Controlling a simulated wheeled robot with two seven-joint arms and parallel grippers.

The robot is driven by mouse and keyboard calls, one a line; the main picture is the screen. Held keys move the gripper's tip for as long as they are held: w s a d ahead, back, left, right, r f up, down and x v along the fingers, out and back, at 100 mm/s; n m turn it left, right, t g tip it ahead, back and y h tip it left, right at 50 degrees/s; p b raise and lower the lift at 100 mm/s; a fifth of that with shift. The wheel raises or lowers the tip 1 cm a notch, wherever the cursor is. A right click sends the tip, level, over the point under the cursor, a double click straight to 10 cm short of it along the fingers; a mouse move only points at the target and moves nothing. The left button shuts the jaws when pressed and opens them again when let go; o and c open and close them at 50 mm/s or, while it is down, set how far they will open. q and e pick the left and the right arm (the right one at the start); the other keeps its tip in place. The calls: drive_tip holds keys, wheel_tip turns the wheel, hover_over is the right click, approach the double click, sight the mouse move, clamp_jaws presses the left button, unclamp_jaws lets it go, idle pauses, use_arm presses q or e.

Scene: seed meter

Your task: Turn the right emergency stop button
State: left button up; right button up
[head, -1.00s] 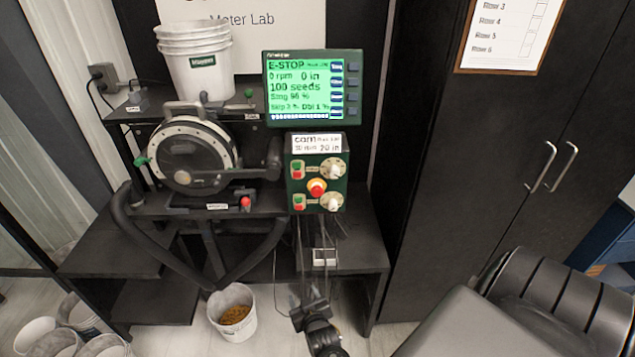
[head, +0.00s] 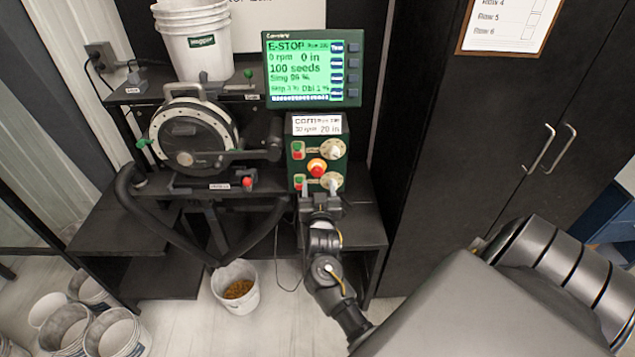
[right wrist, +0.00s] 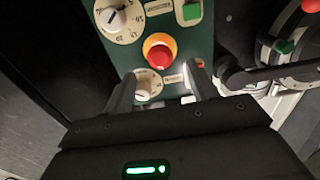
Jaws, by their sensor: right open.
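The right emergency stop button (head: 317,167) is a red mushroom head on a yellow-orange base, in the middle of the green control box (head: 297,168). In the right wrist view the button (right wrist: 158,53) shows just beyond the fingertips. My right gripper (head: 319,190) is open, in front of the box's lower part and below the button. In the right wrist view its fingers (right wrist: 160,82) stand apart, on either side of a lower white knob (right wrist: 148,84), with nothing held. Contact with the box cannot be told. My left gripper is not in view.
The green-lit display (head: 312,75) above the box reads E-STOP and 0 rpm. White knobs and red and green buttons surround the stop button closely. Another red button (head: 247,182) sits at the round seed meter's (head: 190,140) base. A dark cabinet (head: 500,120) stands to the right.

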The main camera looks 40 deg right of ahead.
sight(317, 174)
drive_tip(key=b+x, duration=0.1)
drive_tip(key=x, duration=0.3)
drive_tip(key=shift+f+b, duration=0.2)
drive_tip(key=shift+b, duration=0.1)
drive_tip(key=shift+w+d+r, duration=0.15)
drive_tip(key=shift+w+d, duration=0.1)
drive_tip(key=shift+w, duration=0.1)
drive_tip(key=c, duration=1)
